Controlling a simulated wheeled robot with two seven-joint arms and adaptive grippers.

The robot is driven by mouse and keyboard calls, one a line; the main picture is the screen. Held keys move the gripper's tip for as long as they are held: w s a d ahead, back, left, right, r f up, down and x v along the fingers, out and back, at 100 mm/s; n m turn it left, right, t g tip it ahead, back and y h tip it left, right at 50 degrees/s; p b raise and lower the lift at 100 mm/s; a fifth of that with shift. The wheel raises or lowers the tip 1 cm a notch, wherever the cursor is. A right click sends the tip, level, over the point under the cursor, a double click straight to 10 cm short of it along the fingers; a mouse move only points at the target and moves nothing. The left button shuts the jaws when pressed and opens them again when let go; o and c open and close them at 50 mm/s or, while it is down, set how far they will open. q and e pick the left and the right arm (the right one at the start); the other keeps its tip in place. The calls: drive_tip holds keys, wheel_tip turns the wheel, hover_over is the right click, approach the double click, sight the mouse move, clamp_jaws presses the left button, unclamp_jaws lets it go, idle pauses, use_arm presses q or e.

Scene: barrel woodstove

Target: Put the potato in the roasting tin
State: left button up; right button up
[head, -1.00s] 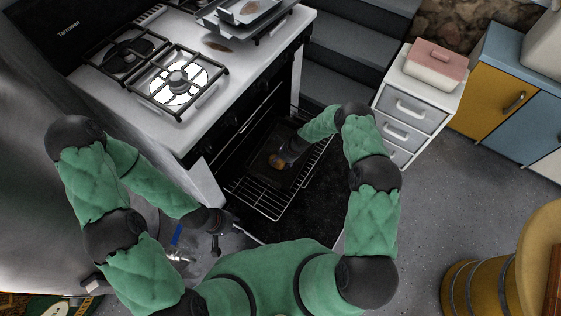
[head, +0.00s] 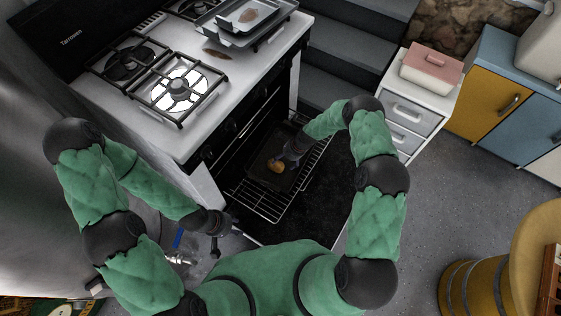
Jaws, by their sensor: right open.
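A yellow-brown lump that looks like the potato (head: 276,166) lies in the dark roasting tin (head: 258,172) on the oven rack. My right gripper (head: 283,164) is open, reaching into the oven just beside the potato; whether a finger still touches it is too small to tell. My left gripper (head: 214,248) hangs low at the front left of the oven, away from the tin, with nothing visible in it; its jaws are too small to read.
The oven door is down, with the wire rack (head: 262,207) pulled out over it. Stacked trays (head: 282,13) holding a brown item stand on the stove top, with another brown item (head: 217,54) beside them.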

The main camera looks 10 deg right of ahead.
drive_tip(key=w+p+v, duration=0.1)
drive_tip(key=p+v, duration=0.1)
drive_tip(key=v, duration=0.4)
drive_tip(key=s+a+r+n, duration=0.2)
drive_tip(key=s+n, duration=0.4)
drive_tip(key=s, duration=0.3)
drive_tip(key=s+a+r+n, duration=0.2)
drive_tip(key=s+a+n, duration=0.1)
drive_tip(key=s+n, duration=0.4)
drive_tip(key=s+a+r+n+g, duration=0.1)
drive_tip(key=s+n, duration=0.5)
drive_tip(key=s, duration=0.6)
drive_tip(key=shift+a+r+n, duration=0.3)
drive_tip(key=shift+a+r, duration=0.45)
drive_tip(key=shift+r, duration=0.2)
drive_tip(key=shift+w, duration=0.1)
